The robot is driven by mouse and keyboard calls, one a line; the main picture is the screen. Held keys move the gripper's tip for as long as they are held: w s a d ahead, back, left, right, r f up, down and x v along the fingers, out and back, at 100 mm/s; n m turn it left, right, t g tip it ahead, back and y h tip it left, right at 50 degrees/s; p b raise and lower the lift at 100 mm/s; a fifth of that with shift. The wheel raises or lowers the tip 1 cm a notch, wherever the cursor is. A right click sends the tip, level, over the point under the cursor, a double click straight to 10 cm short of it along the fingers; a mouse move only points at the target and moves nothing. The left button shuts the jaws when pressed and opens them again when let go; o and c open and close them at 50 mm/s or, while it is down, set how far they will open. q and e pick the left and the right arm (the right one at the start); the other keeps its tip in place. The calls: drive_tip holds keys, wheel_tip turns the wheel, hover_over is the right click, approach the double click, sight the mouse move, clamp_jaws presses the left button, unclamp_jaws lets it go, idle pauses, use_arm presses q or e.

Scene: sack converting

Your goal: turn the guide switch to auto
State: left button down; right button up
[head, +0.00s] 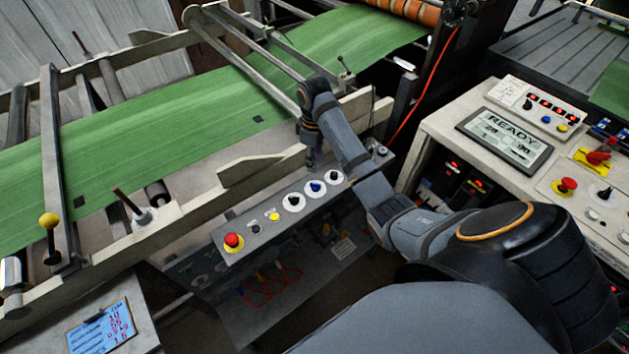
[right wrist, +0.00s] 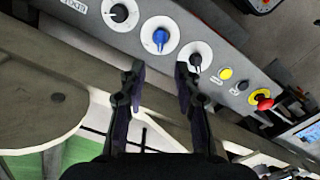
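The control box (head: 270,235) on the machine's near side carries a row of controls. Three knobs sit on round white plates: a near dark knob (head: 293,201), a blue knob (head: 315,187) and a far dark knob (head: 333,177). In the right wrist view these are the near dark knob (right wrist: 195,60), the blue knob (right wrist: 160,36) and the far dark knob (right wrist: 118,13). I cannot read which is the guide switch. My right gripper (head: 311,160) is open and empty near the knobs; its fingers (right wrist: 160,70) point toward the blue and near dark knobs. My left gripper is out of view.
A red button (head: 233,241) and a yellow button (head: 274,216) share the box. A green web (head: 170,125) runs over the machine's rails. A pale frame rail (head: 180,215) runs beside the box. At right, a console (head: 455,120) has a READY display (head: 505,138).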

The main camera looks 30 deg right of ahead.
drive_tip(key=b, duration=0.6)
hover_over(314, 183)
wheel_tip(314, 183, down, 7)
drive_tip(key=shift+r, duration=0.2)
drive_tip(key=shift+f+p, duration=0.55)
drive_tip(key=shift+f, duration=1.35)
clamp_jaws()
